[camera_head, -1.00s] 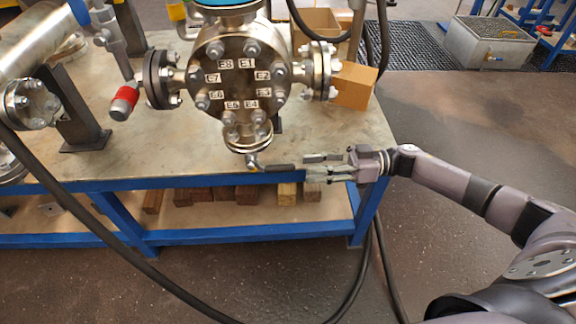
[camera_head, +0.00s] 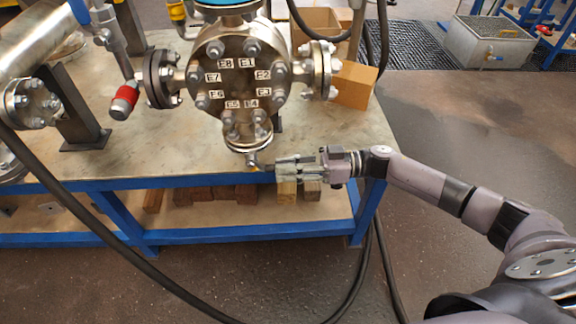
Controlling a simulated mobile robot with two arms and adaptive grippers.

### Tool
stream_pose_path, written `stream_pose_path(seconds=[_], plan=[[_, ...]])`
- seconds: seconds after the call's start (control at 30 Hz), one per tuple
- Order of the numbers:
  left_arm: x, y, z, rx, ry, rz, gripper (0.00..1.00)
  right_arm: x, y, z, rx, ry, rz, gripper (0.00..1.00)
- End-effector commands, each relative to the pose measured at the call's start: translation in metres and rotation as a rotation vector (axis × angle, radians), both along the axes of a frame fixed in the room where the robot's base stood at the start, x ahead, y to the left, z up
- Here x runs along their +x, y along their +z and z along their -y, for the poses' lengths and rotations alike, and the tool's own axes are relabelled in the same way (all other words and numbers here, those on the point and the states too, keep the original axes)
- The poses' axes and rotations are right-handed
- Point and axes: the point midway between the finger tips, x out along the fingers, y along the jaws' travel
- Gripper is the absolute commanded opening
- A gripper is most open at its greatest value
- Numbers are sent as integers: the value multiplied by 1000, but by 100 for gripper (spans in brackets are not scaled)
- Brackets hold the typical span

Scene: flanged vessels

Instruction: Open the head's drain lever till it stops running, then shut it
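The metal head (camera_head: 240,75) is a round bolted flange with labels E1 to E8, above the table. Its drain valve (camera_head: 252,160) hangs under the bottom flange, in front of the table edge. The dark drain lever (camera_head: 268,167) points right from the valve; most of it is hidden by my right gripper's fingers. My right gripper (camera_head: 280,167) comes in from the right with its fingertips at the lever, one finger above and one below in the picture. Whether the fingers press on the lever is too small to tell. No running liquid can be made out. My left gripper is out of view.
The steel-topped table (camera_head: 185,150) has a blue frame and a lower shelf with wooden blocks (camera_head: 215,195). A red-handled fitting (camera_head: 124,100) hangs left of the head. A cardboard box (camera_head: 354,85) stands right. A black hose (camera_head: 130,255) crosses in front.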

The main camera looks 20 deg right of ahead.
Motion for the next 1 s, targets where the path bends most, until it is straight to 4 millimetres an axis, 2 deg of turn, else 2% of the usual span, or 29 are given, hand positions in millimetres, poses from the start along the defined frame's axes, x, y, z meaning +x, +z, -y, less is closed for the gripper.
stream_pose_path(seconds=[0.03, 0.3, 1.0], plan=[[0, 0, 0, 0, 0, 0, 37, 0, 0, 0, 0, 0, 0, 18], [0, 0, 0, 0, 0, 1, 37, 0, 0, 0, 0, 0, 0, 0], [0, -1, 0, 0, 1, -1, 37, 0, -1, 0, 5, 0, 0, 0]])
